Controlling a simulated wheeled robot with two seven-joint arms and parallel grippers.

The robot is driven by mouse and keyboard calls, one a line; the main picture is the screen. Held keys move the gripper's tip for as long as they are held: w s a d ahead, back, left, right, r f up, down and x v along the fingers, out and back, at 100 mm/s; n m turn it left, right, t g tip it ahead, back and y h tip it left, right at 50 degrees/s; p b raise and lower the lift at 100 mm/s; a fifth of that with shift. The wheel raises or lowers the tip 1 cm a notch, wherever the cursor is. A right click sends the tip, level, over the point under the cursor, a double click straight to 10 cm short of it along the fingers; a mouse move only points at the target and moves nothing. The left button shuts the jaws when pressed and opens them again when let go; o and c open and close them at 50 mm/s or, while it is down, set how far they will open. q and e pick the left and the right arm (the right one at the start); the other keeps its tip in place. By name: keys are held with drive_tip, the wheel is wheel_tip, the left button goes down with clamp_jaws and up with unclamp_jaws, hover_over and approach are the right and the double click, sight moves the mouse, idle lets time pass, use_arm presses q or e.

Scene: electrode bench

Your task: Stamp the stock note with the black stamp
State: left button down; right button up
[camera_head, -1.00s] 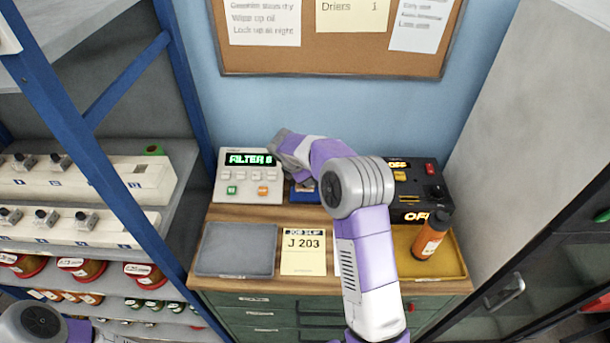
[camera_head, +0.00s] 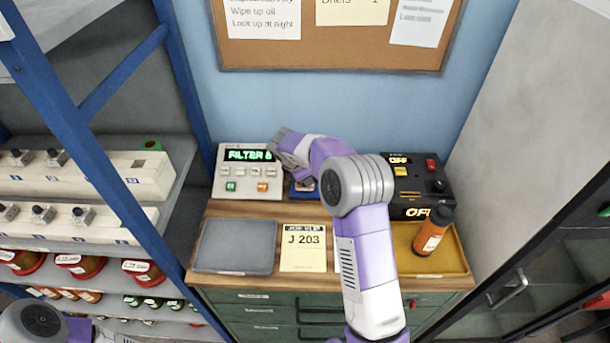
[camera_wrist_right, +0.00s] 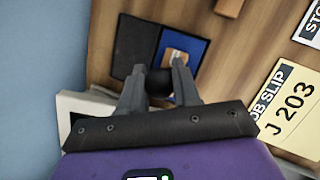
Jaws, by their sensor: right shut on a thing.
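In the right wrist view my right gripper (camera_wrist_right: 158,82) is shut on the dark round handle of the black stamp (camera_wrist_right: 160,82). A light wooden part (camera_wrist_right: 176,54) shows just beyond the fingertips, over the blue ink pad (camera_wrist_right: 198,48). Whether the stamp touches the pad cannot be told. The pad's dark lid (camera_wrist_right: 133,45) lies open beside it. The stock note (camera_wrist_right: 310,25) shows only its corner, lettered "STO", at the right edge. In the head view my right arm hides most of the note and the stamp. Only part of my left arm shows, at the lower left.
The job slip J 203 (camera_head: 303,255) lies beside a grey tray (camera_head: 235,248). A panel reading FILTER (camera_head: 249,172) stands behind. A wooden piece (camera_wrist_right: 228,6) lies near the pad.

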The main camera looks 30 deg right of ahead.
drive_tip(key=shift+f, duration=0.45)
idle(0.3)
drive_tip(key=shift+s+f, duration=0.1)
drive_tip(key=shift+f, duration=0.05)
idle(1.2)
wheel_tip(320, 180, up, 7)
drive_tip(key=p, duration=0.6)
